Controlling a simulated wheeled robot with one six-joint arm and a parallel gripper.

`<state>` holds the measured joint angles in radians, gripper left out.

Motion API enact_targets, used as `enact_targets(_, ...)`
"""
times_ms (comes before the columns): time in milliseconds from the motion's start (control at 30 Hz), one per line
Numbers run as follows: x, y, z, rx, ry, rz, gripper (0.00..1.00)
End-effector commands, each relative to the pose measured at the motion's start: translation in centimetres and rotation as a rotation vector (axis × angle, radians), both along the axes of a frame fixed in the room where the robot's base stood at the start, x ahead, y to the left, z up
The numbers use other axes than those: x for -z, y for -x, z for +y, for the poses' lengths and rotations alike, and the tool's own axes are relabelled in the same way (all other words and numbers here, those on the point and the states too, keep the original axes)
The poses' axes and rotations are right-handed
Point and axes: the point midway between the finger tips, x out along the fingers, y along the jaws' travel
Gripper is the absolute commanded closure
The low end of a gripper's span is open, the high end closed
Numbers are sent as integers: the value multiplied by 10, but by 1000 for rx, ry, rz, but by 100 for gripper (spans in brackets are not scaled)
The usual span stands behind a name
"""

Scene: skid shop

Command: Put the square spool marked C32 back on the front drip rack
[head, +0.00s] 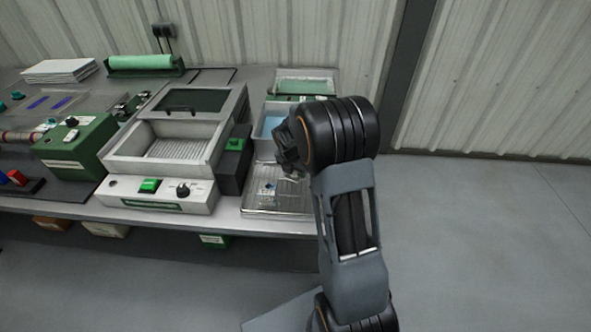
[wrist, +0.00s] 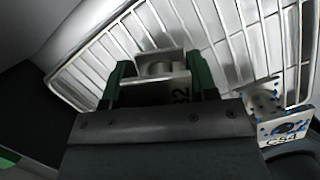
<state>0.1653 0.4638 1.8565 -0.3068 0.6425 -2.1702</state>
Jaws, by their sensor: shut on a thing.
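My gripper (wrist: 160,78) is shut on a grey metal square spool (wrist: 158,90), one green-tipped finger on each side. The end of a mark reading "32" shows on its face; the rest is hidden by my gripper. The front drip rack (head: 277,205) is a wire rack on a tray at the bench's front right. Its wires (wrist: 232,45) show beyond and beside the held spool in the wrist view. I cannot tell whether the spool touches them. In the head view my gripper (head: 290,152) is above the rack's back part, and the spool is hidden.
A blue-speckled spool (wrist: 285,128), marked what looks like C54, stands on the rack close right of my gripper. Behind the rack is a bath with blue liquid (head: 272,122). A grey machine (head: 160,150) and dark box with green top (head: 235,160) stand left.

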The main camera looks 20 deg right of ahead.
Motion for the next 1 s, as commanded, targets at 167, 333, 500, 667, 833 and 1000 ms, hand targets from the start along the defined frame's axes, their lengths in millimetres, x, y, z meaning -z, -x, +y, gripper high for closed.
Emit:
enact_targets(167,-1,0,0,0,1,-2,81)
enact_targets(333,2,0,0,0,0,-1,81)
enact_targets(500,2,0,0,0,1,-1,33)
enact_targets(667,2,0,0,0,1,-1,22)
enact_targets(833,2,0,0,0,0,-1,22)
enact_targets(1000,-10,1,2,-1,1,-4,22)
